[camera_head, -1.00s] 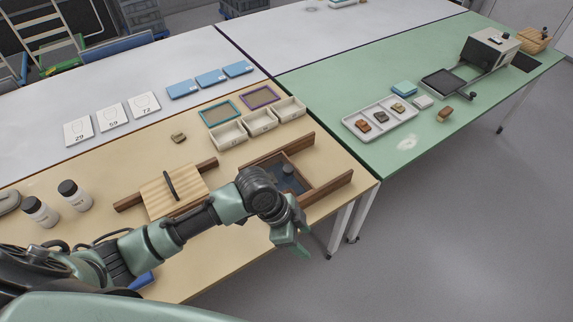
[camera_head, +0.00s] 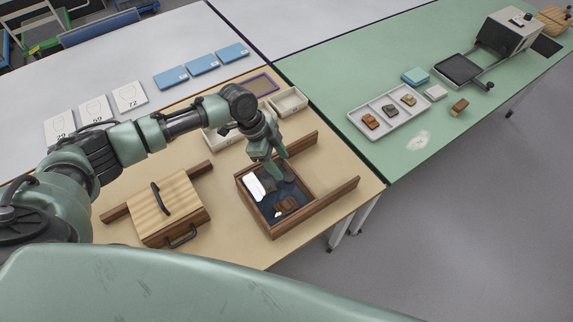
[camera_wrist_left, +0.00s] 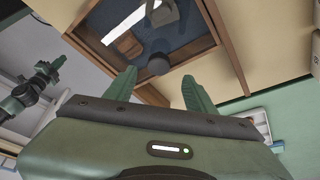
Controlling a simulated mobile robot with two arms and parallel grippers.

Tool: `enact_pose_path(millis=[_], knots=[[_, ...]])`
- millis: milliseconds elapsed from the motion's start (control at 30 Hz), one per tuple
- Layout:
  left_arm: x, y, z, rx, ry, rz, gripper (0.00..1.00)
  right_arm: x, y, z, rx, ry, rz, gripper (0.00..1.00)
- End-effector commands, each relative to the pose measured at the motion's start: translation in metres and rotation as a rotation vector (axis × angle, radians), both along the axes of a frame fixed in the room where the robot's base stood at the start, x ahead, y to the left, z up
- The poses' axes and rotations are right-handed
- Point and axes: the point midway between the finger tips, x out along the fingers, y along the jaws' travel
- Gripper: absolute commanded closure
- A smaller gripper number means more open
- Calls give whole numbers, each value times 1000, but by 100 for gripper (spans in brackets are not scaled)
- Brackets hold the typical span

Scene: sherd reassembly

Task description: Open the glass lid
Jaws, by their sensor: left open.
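The glass lid (camera_head: 257,184) covers a wooden-framed box (camera_head: 273,231) and carries a white reflection. A dark round knob (camera_wrist_left: 158,64) stands at the lid's edge in the left wrist view; in the head view my gripper hides it. Brown pieces (camera_head: 287,206) show through the glass. My left gripper (camera_head: 276,172) points down over the back part of the lid. In the left wrist view its fingers (camera_wrist_left: 158,82) are apart, with the knob just beyond and between the tips. I cannot tell whether they touch it.
A slatted wooden cover (camera_head: 172,206) with dark handles sits left of the box on wooden rails. Cream trays (camera_head: 289,103) stand behind my gripper. A sherd tray (camera_head: 391,119) lies on the green table. The tan table's front edge is near the box.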

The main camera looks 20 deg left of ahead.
Motion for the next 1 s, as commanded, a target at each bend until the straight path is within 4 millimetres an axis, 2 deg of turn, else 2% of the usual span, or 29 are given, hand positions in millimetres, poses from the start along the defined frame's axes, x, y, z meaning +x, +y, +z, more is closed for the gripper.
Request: enact_pose_path(millis=[33, 100, 233, 367, 567, 700, 900, 1000], knots=[[-1, -4, -7, 0, 5, 0, 45, -15, -3, 3, -5, 21, 1, 100], [0, -9, -17, -1, 4, 0, 45, -31, -8, 5, -11, 46, 2, 100], [1, -16, -35, 1, 3, 1, 45, -47, -15, 8, -21, 68, 5, 100], [2, -20, -47, 1, 2, 1, 45, -40, -16, 10, -21, 58, 4, 100], [2, -22, -53, 1, 1, 1, 45, -7, -13, 13, -16, 8, 3, 100], [2, -22, -53, 1, 1, 1, 45, -6, -10, 12, -12, 7, 2, 100], [2, -22, -53, 1, 1, 1, 100, -20, -4, 11, -6, 27, -1, 100], [2, -21, -53, 1, 1, 1, 100, -25, -3, 11, -4, 36, -2, 100]])
